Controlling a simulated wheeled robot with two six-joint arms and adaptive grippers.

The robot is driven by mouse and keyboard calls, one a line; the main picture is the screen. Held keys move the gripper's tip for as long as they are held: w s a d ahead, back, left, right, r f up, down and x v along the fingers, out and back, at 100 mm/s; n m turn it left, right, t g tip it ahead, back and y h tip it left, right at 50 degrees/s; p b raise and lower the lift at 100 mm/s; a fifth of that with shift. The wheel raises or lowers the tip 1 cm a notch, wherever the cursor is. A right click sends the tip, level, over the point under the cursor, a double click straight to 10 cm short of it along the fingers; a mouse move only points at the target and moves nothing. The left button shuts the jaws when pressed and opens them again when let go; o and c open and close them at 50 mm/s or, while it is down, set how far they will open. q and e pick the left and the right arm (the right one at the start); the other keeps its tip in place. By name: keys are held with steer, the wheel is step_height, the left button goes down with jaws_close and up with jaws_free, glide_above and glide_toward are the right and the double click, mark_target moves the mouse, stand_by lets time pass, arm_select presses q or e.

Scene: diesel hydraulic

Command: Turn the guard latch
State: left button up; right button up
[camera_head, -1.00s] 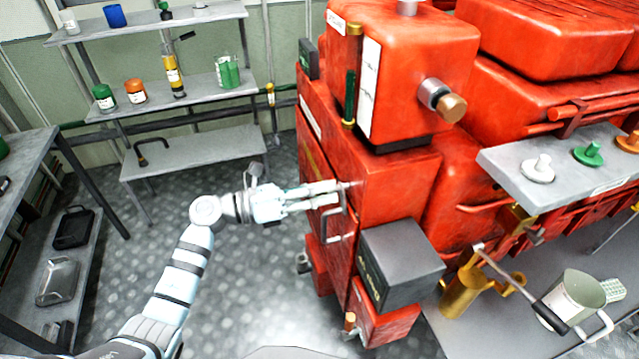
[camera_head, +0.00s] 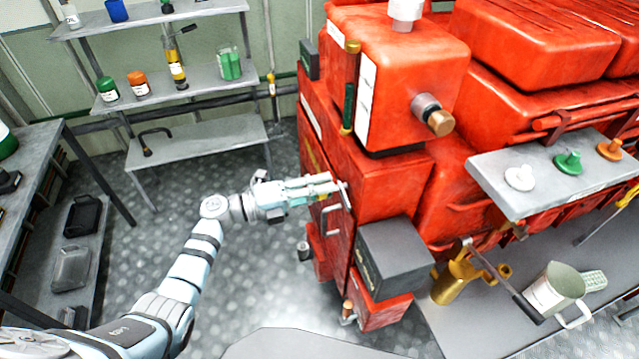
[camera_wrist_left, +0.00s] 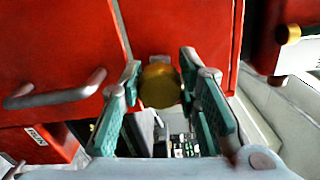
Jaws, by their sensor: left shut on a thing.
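The guard latch shows in the left wrist view as a round brass knob (camera_wrist_left: 160,86) on the red panel. My left gripper (camera_wrist_left: 157,85) has its green-padded fingers on either side of this knob and is shut on it. In the head view my left gripper (camera_head: 333,185) reaches from the left to the front of the red engine (camera_head: 380,185); its fingers hide most of the latch there. A grey bar (camera_head: 344,196) shows just beyond the fingertips. My right gripper is not in view.
A grey door handle (camera_wrist_left: 55,92) is left of the knob in the wrist view. A dark box (camera_head: 395,255) juts out below the gripper. A shelf with knobs (camera_head: 535,185) and a bench with a jug (camera_head: 555,290) lie right.

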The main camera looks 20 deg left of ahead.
arm_select(q)
steer(key=shift+n+p, duration=0.45)
steer(key=shift+n, duration=0.45)
steer(key=shift+f, duration=0.1)
steer(key=o, duration=1.2)
steer(key=shift+a, duration=0.1)
steer(key=v, duration=1.2)
